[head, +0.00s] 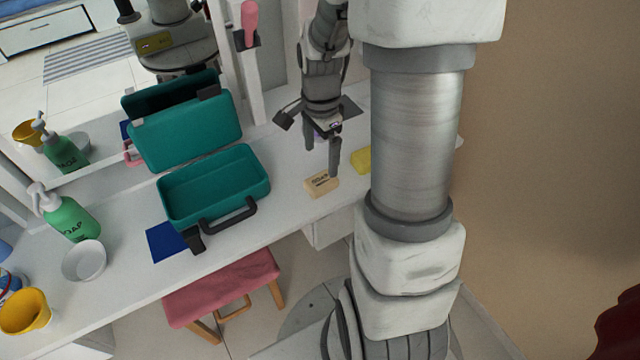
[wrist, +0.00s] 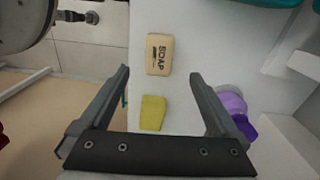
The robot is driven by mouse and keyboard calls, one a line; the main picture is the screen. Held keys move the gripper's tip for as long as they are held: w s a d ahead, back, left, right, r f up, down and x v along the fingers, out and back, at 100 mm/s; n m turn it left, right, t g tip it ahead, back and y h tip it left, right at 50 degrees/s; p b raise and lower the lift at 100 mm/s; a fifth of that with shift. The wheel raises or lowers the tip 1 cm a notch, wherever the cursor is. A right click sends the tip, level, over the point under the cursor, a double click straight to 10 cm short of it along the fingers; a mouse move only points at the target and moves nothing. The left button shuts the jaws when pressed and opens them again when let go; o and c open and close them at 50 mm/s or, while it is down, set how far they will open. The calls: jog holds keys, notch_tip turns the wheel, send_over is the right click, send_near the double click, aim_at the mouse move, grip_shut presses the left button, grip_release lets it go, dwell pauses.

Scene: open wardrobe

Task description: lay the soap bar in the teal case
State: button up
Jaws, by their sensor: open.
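The soap bar (head: 321,184) is a cream block with dark lettering, lying flat on the white counter to the right of the teal case. It also shows in the wrist view (wrist: 160,54), ahead of the fingertips. The teal case (head: 166,203) stands open and empty on the counter, its lid tilted back and its dark handle toward the front edge. In the wrist view only a teal edge (wrist: 270,2) shows at the top. My gripper (head: 321,160) is open and empty, just behind and above the soap bar. In the wrist view its fingers (wrist: 160,75) are spread apart, not touching the soap.
A yellow block (wrist: 153,113) lies near the soap; it is partly hidden in the head view (head: 361,160). A purple item (wrist: 232,102) stands by one finger. A green soap bottle (head: 70,217), white bowl (head: 84,261) and yellow cup (head: 25,312) stand left. A mirror backs the counter.

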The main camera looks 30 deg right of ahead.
aim_at(321, 180)
notch_tip(321, 180, down, 8)
jog(key=shift+f+b, duration=0.1)
jog(key=shift+b, duration=0.85)
grip_shut()
jog(key=shift+r, duration=0.25)
notch_tip(321, 180, up, 5)
jog(key=shift+f+p, duration=0.2)
jog(key=shift+p, duration=0.6)
jog(key=s+d+r+p, duration=0.1)
jog(key=s+d+r, duration=0.5)
jog(key=s+d, duration=0.2)
jog(key=shift+s+p, duration=0.3)
jog(key=shift+p, duration=0.1)
